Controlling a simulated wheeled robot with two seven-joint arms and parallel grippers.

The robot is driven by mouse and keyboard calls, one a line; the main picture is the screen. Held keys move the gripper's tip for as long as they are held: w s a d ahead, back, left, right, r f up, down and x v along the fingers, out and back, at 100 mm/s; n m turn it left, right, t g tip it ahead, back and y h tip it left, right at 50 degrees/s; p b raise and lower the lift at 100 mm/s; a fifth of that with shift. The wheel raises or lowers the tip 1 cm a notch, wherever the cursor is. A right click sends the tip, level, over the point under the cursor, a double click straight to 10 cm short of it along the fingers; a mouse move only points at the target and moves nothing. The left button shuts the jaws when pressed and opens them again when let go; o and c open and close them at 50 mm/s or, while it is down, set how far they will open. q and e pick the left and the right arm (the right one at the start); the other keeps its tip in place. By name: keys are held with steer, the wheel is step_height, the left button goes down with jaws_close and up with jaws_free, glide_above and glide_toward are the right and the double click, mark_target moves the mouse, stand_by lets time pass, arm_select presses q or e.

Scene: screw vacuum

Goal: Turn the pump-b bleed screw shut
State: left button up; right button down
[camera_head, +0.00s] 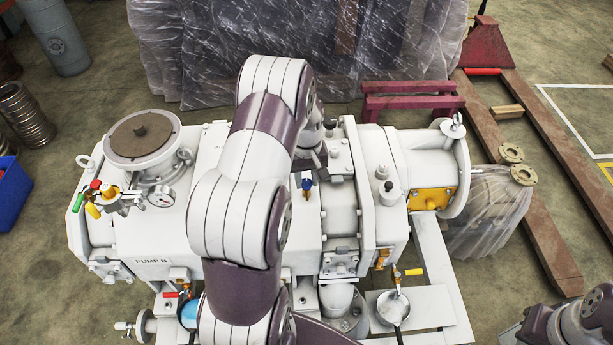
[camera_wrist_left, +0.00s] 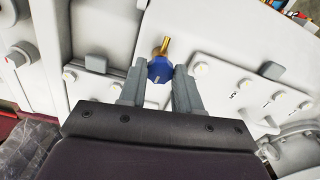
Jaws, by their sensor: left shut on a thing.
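The pump B body (camera_head: 155,240), white and labelled "PUMP B", fills the middle of the head view. The bleed screw has a blue knob (camera_head: 307,184) with a brass stem, on top of the pump. In the left wrist view the blue knob (camera_wrist_left: 160,70) sits between the two grey fingertips. My left gripper (camera_head: 306,174) is shut on this knob from above; it also shows in the left wrist view (camera_wrist_left: 159,88). My left arm hides part of the pump's middle. My right gripper is out of view.
Red, green and yellow valve handles (camera_head: 99,196) and a gauge (camera_head: 162,197) stand on the pump's left. A yellow-handled valve (camera_head: 413,272) is at the lower right. Plastic-wrapped goods (camera_head: 320,60) stand behind. A red pallet jack (camera_head: 535,130) is at right.

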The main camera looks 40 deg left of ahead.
arm_select(q)
steer(key=m, duration=0.3)
steer(key=shift+w+r+p, duration=0.1)
steer(key=shift+r+p, duration=0.05)
steer(key=shift+p, duration=0.2)
steer(key=m, duration=0.5)
steer(key=shift+p, duration=0.3)
steer(key=m, duration=0.4)
steer(key=shift+w+a+m+p, duration=0.1)
steer(key=shift+m+p, duration=0.3)
steer(key=shift+m, duration=1.9)
steer(key=o, duration=0.9)
steer(key=shift+o, duration=0.8)
